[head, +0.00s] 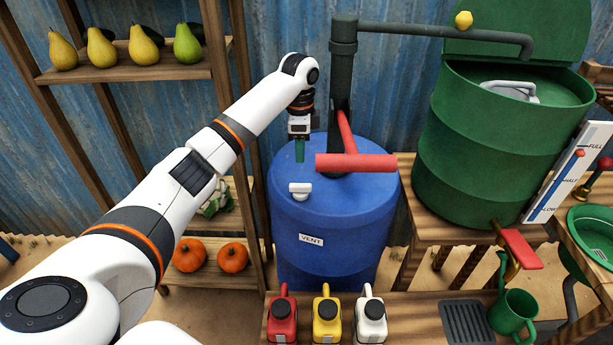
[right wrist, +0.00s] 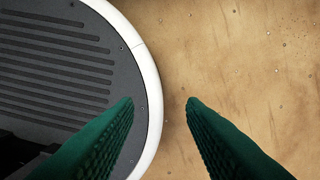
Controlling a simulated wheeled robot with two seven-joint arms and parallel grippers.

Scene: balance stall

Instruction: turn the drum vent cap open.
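The blue drum (head: 330,220) stands upright in the middle of the head view, with a label reading VENT (head: 311,240) on its side. The white vent cap (head: 300,190) sits on the drum's top near the front left edge. My left gripper (head: 300,158) points down above the back left of the drum top, behind the cap and apart from it. Its green fingers show as one narrow shape, so I cannot tell whether they are open. My right gripper (right wrist: 160,102) is open and empty over sandy ground in the right wrist view.
A pump with a red handle (head: 355,163) rises from the drum, right of the cap. Red (head: 282,318), yellow (head: 326,316) and white (head: 370,316) cans stand on the bench in front. A green barrel (head: 500,140) is at right; a pear shelf (head: 140,72) is at left.

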